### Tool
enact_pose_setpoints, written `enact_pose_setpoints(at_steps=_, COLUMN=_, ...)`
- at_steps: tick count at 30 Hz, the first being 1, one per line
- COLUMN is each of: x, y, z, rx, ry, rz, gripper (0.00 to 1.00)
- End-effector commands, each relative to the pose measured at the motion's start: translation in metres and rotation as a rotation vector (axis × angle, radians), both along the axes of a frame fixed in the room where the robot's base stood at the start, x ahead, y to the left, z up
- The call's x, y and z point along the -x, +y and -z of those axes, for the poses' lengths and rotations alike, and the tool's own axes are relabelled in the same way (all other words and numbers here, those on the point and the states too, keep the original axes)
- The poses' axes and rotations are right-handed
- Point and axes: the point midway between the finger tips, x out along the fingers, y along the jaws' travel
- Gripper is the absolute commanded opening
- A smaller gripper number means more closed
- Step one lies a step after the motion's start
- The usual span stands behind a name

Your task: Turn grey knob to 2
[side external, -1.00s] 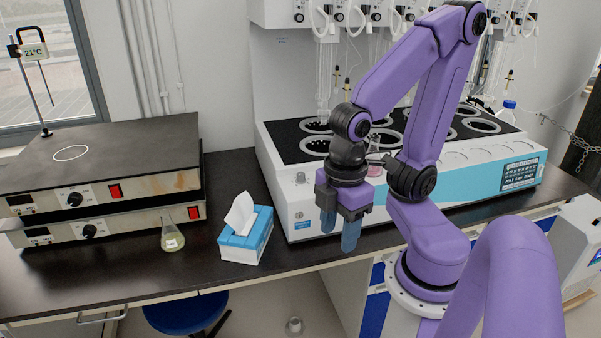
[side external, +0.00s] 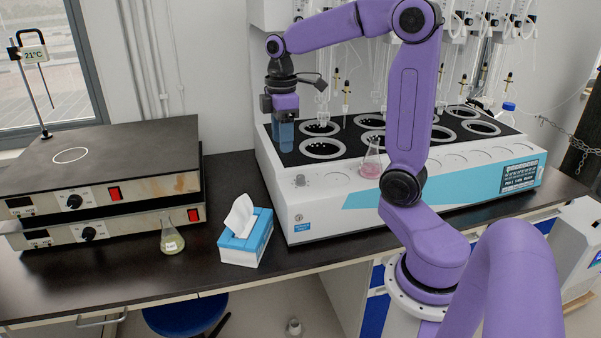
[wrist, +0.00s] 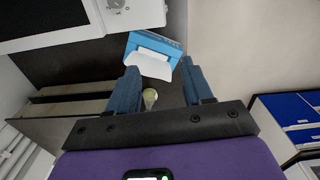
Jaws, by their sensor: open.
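The grey knob (side external: 300,181) is on the front left of the white distiller (side external: 330,205), above a blue label. The wrist view catches a small knob (wrist: 115,4) on the white front at its top edge. I cannot read its setting in either view. My gripper (side external: 281,140) is above and slightly left of the knob in the side view, apart from it, with its blue fingers pointing down in front of the distiller's black top. In the wrist view, the fingers (wrist: 159,70) are spread with nothing held between them.
A blue tissue box (side external: 246,236) and a flask of yellowish liquid (side external: 171,238) stand left of the distiller. Stacked hotplates (side external: 100,190) with black knobs are farther left. A pink-liquid flask (side external: 371,160) stands on the distiller. Glassware hangs above it.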

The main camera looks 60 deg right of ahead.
Motion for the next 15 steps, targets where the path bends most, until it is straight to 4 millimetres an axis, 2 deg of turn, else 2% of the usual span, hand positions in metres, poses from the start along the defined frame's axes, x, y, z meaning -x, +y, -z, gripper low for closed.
enact_pose_setpoints(at_steps=1, x=-0.005, y=-0.018, z=-0.003, rx=0.001, ry=0.001, rz=0.023, gripper=0.50)
enact_pose_setpoints(at_steps=6, x=-0.011, y=-0.067, z=-0.013, rx=0.000, ry=0.004, rz=0.054, gripper=0.50)
enact_pose_setpoints(at_steps=10, x=-0.009, y=-0.091, z=-0.017, rx=-0.001, ry=0.008, rz=0.068, gripper=0.50)
enact_pose_setpoints(at_steps=15, x=-0.008, y=-0.102, z=-0.017, rx=-0.001, ry=0.008, rz=0.073, gripper=0.50)
